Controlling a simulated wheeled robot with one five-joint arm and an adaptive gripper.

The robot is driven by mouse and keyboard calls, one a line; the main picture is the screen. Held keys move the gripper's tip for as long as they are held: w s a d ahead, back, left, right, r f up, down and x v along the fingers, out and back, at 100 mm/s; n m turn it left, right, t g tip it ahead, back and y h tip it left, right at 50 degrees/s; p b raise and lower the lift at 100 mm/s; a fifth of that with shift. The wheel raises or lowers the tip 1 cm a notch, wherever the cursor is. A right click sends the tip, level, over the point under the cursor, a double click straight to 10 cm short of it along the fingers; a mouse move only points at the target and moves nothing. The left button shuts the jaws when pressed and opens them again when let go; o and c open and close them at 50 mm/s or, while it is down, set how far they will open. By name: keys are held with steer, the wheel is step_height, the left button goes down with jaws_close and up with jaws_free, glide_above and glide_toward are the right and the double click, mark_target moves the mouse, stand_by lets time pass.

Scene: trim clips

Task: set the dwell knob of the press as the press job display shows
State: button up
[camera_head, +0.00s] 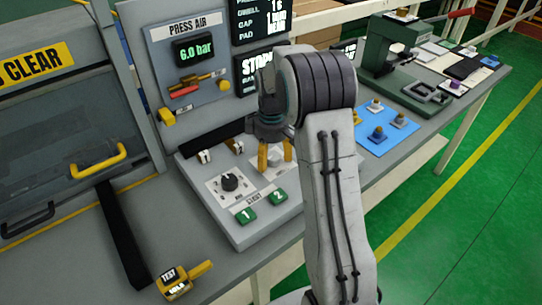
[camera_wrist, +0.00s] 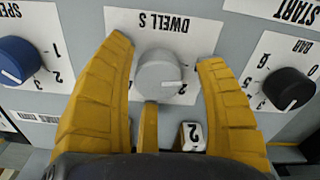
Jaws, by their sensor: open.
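The grey dwell knob (camera_wrist: 165,75) is on a white plate marked DWELL S, which appears upside down in the wrist view. Its white pointer line points to the right and slightly down. The scale numbers around it are mostly hidden. My gripper (camera_wrist: 165,52) is open, with one yellow finger on each side of the knob and a gap to it on both sides. In the head view my gripper (camera_head: 275,163) points down at the panel. The press job display (camera_head: 262,18) is cut off at the top; its DWELL row is too small to read surely.
A black BAR knob (camera_wrist: 288,88) and a blue speed knob (camera_wrist: 18,60) flank the dwell knob. Green buttons (camera_head: 247,215) lie in front. A yellow upright piece (camera_wrist: 150,128) and a small tag marked 2 (camera_wrist: 193,136) stand close below the knob in the wrist view.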

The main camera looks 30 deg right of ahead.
mark_target(271, 155)
steer(key=shift+r, duration=0.1)
step_height(271, 155, up, 12)
stand_by(0.6)
stand_by(0.6)
